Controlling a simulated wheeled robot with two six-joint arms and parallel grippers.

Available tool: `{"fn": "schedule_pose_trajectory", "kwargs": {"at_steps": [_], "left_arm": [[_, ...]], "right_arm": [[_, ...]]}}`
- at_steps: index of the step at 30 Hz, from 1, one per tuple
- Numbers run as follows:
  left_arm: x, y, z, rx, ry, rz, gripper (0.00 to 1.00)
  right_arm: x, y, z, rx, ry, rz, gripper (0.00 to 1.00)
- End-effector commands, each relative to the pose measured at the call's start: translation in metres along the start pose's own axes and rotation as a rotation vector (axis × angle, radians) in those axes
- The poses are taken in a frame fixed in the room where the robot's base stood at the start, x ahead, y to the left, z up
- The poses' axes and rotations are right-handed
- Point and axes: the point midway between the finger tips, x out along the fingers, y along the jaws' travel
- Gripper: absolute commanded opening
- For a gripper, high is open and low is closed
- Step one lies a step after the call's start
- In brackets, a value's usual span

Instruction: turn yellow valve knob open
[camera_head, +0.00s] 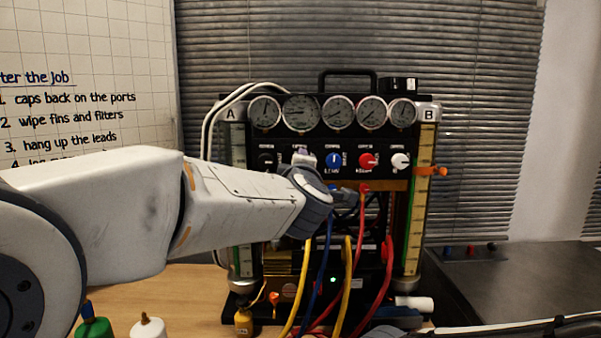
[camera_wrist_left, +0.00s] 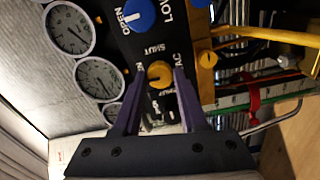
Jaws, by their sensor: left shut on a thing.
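The yellow valve knob (camera_wrist_left: 159,74) sits on the black panel of the gauge rig in the left wrist view, with the word SHUT printed beside it. My left gripper (camera_wrist_left: 155,78) has its two dark fingers on either side of the knob and is shut on it. Which way the knob's mark points is too small to tell. In the head view my left gripper (camera_head: 303,157) is at the knob row, left of the blue knob (camera_head: 333,160), and hides the yellow knob.
The red knob (camera_head: 367,160) and white knob (camera_head: 400,161) sit further right, the black knob (camera_head: 266,159) to the left. Pressure gauges (camera_head: 339,113) line the top. Yellow, blue and red hoses (camera_head: 386,275) hang below. Small bottles (camera_head: 148,328) stand at the front left.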

Motion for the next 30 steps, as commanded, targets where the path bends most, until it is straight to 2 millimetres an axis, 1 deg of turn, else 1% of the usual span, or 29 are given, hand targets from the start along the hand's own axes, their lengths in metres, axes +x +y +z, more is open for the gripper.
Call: {"fn": "schedule_pose_trajectory", "kwargs": {"at_steps": [6,19,20,21,22,30], "left_arm": [[-0.0002,-0.0009,0.0007,-0.041,-0.002,-0.002,0.0],[-0.0001,-0.0005,0.0006,-0.047,-0.002,-0.002,0.0],[-0.0001,-0.0005,0.0006,-0.047,-0.001,-0.002,0.53],[-0.0001,-0.0006,0.0005,-0.047,-0.001,-0.002,0.69],[-0.0001,-0.0005,0.0005,-0.047,-0.001,-0.002,0.72],[-0.0002,-0.0003,0.0002,-0.046,0.0,-0.001,0.72]], "right_arm": [[0.0041,0.0003,0.0002,0.0,0.0,0.0,0.0],[0.0041,0.0003,0.0002,0.0,0.0,0.0,0.0],[0.0041,0.0003,0.0002,0.0,0.0,0.0,0.0],[0.0041,0.0003,0.0002,0.0,0.0,0.0,0.0],[0.0041,0.0003,0.0002,0.0,0.0,0.0,0.0],[0.0041,0.0003,0.0002,0.0,0.0,0.0,0.0]]}}
